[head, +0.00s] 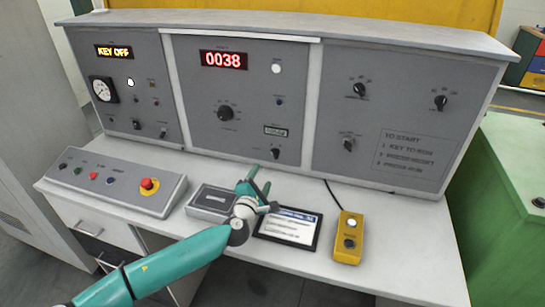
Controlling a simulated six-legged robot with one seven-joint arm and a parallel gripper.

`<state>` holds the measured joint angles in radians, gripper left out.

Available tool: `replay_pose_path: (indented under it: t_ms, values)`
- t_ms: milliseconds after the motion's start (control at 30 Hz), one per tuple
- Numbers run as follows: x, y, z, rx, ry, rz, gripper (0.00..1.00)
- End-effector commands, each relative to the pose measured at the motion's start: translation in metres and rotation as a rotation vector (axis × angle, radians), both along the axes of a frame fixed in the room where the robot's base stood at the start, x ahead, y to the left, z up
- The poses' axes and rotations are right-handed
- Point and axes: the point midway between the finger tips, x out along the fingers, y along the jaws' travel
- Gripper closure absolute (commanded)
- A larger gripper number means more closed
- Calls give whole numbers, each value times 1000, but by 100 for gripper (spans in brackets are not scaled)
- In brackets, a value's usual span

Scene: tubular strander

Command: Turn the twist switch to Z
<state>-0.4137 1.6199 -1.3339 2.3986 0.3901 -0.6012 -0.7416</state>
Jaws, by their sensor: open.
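My gripper (261,178) is above the desk, its green fingers apart and empty, pointing up toward the lower middle panel. It is apart from every knob. No label reading twist or Z is legible, so I cannot tell which switch is the twist switch. A small dark switch (276,153) sits low on the middle panel, just above and right of my gripper. A larger black knob (225,112) is at the middle of that panel. The right panel has an upper left knob (359,90), an upper right knob (440,102) and a lower left knob (349,145).
A sloped button box (110,185) with a red emergency stop (149,184) stands at left. A grey box (211,202), a tablet (289,229) and a yellow pendant (348,238) lie on the desk around my gripper. A green cabinet (510,190) stands at right.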

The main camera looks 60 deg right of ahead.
Motion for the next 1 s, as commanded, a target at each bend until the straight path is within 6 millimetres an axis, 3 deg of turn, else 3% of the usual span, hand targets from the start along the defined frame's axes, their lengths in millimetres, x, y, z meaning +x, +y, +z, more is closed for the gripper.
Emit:
replay_pose_path:
  t_ms: [400, 600, 1000]
  values:
    - [11, -79, 0, 0, 0, -2, 42]
    - [16, -109, 0, 0, 1, -2, 42]
    - [18, -120, 0, -1, 1, -1, 42]
